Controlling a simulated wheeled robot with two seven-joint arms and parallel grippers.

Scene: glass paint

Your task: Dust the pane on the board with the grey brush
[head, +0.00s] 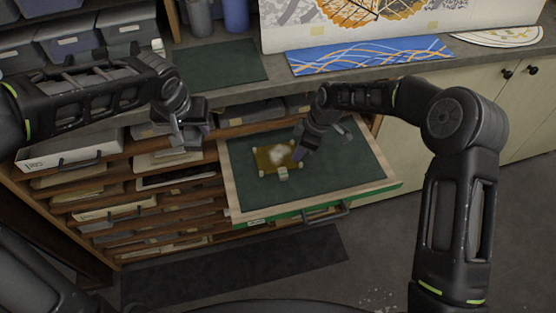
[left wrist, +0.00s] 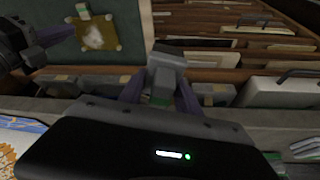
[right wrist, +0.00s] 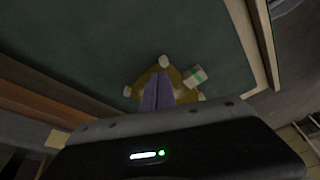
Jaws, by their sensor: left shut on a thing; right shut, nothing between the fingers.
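The olive-yellow pane (head: 263,160) has a whitish dusty patch in its middle and pale round pieces at its corners. It lies on the dark green board (head: 345,165) in the pulled-out drawer. The pane also shows in the left wrist view (left wrist: 115,42) and, partly hidden by my fingers, in the right wrist view (right wrist: 134,90). My left gripper (head: 190,128) is shut on the grey brush (left wrist: 166,62), held in the air left of the pane. My right gripper (head: 300,147) is shut and empty at the pane's right edge; I cannot tell whether it touches.
A small white block with a green band (head: 283,174) sits at the pane's near edge. The drawer's wooden rim (head: 228,185) surrounds the board. Shelves with boxes and folders (head: 70,155) stand left. The counter (head: 275,85) behind holds a dark mat (head: 215,63) and a blue patterned strip (head: 370,55).

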